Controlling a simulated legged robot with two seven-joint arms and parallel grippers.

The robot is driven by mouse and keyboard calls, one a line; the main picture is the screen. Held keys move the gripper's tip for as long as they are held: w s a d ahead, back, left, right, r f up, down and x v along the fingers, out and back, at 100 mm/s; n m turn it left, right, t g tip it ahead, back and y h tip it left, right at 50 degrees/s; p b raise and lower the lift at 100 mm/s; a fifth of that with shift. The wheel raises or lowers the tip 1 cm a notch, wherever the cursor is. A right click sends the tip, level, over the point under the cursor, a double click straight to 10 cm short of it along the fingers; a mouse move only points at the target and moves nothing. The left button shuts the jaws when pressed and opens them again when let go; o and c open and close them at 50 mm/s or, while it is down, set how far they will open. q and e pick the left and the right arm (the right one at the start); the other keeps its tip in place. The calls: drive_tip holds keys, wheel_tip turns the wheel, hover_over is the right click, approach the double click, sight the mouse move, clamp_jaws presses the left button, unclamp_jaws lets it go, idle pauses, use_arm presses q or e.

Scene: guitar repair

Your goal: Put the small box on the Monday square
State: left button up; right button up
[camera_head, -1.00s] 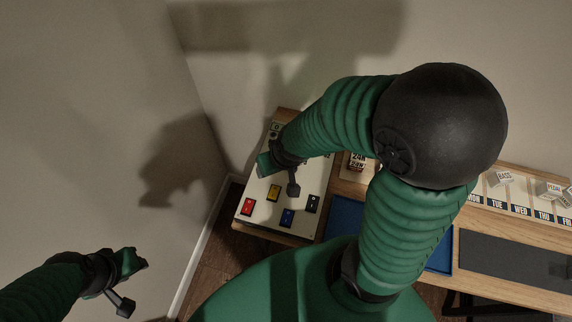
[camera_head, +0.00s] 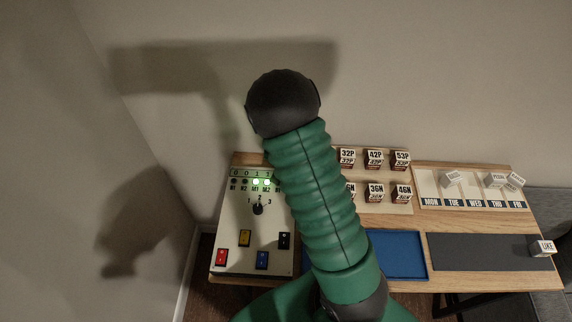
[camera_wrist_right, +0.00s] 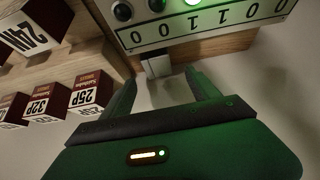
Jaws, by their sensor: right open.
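The Monday square (camera_head: 428,184) is the leftmost square of the weekday board, above the MON label, and looks bare in the head view. Which box is the small box is not clear. A small pale block (camera_wrist_right: 157,66) shows beyond my right fingertips in the right wrist view, by the panel's edge; I cannot tell whether it is a box. My right gripper (camera_wrist_right: 166,84) is open, with its fingers apart and nothing visibly held. In the head view its fingers are hidden behind my arm. My left gripper is out of view.
White labelled boxes stand on the weekday board, one (camera_head: 453,178) around Tuesday and two (camera_head: 496,180) near Thursday and Friday. A LUKE box (camera_head: 542,248) is on the dark mat's right end. The button panel (camera_head: 245,225), numbered boxes (camera_head: 375,158) and blue tray (camera_head: 405,255) are left of these.

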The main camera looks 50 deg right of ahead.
drive_tip(key=x, duration=0.4)
drive_tip(key=s+x, duration=0.1)
drive_tip(key=x, duration=0.1)
drive_tip(key=shift+w+f, duration=0.1)
drive_tip(key=shift+f, duration=0.2)
drive_tip(key=shift+w+d+f, duration=0.1)
drive_tip(key=shift+w+f, duration=0.1)
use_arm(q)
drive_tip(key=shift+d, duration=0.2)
